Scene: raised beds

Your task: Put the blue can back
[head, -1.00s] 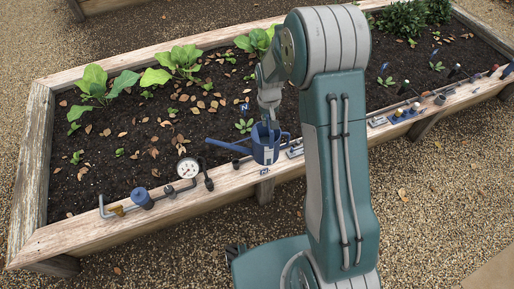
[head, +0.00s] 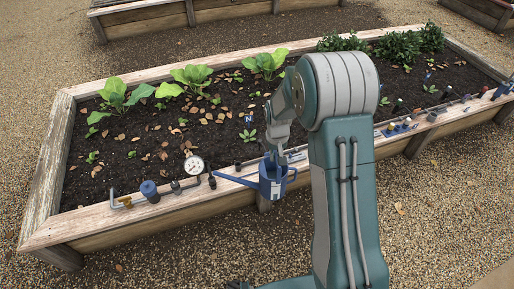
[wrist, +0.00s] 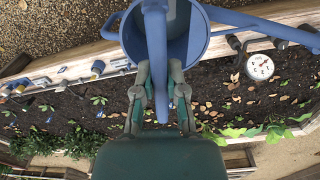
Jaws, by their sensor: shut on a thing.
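The blue can is a watering can (head: 275,182) with a long spout pointing left and a handle on its right. In the head view it is at the front plank of the raised bed, its lower part overlapping the plank's front edge. I cannot tell whether it touches the wood. My gripper (head: 274,152) is above it, pointing down, partly hidden behind my arm. In the wrist view my gripper (wrist: 160,104) is shut on the can's handle bar, with the can's open round mouth (wrist: 190,40) beyond the fingers.
The front plank (head: 100,222) carries a round gauge (head: 194,165), a blue cylinder fitting (head: 149,190) and a bent pipe on the left. Several small tools and fittings (head: 400,126) line it on the right. Leafy plants (head: 120,95) grow behind. Gravel (head: 180,262) lies in front.

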